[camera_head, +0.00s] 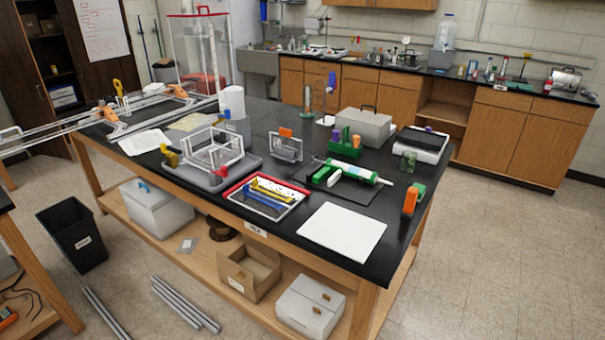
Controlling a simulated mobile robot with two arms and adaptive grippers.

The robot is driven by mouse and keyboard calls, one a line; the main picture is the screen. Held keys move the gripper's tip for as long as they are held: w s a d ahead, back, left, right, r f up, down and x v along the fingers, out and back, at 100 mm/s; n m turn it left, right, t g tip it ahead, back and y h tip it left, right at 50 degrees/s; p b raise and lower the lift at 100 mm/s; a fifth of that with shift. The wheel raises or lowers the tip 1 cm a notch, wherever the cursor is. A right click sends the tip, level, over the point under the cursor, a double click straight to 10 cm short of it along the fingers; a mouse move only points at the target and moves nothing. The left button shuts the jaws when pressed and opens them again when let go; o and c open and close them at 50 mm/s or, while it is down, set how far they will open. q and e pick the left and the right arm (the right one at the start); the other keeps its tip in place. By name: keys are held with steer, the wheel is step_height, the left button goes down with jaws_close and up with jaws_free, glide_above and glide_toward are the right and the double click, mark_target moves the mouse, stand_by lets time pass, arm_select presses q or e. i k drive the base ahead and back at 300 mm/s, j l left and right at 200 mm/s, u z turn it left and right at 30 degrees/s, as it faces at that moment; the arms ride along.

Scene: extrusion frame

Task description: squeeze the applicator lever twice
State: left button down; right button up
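The applicator (353,171) is a green and white tube with a pointed nozzle. It lies on a dark mat (350,192) on the black-topped table, with the nozzle toward the right. Green and white parts at its left end (326,176) may be the handle and lever, but they are too small to tell apart. Neither of my grippers is in view, and nothing is touching the applicator.
A tray of tools (266,196) and a white board (342,232) lie in front on the black table (400,252). A clear frame (213,150) stands left, a grey case (364,127) behind. Orange and green clamps (411,200) stand near the right edge. The right floor is clear.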

mark_target(334, 178)
steer(key=i+l+u, duration=0.15)
steer(key=l, duration=0.3)
steer(key=i+l+u, duration=0.15)
steer(key=l, duration=0.35)
steer(key=i+l+u, duration=0.1)
steer(key=l, duration=0.35)
steer(key=i+l+u, duration=0.15)
steer(key=l, duration=0.35)
steer(key=l+u, duration=0.15)
steer(key=l, duration=0.4)
steer(key=i+l, duration=0.1)
steer(key=l, duration=0.85)
steer(key=i+l, duration=0.15)
steer(key=l, duration=0.35)
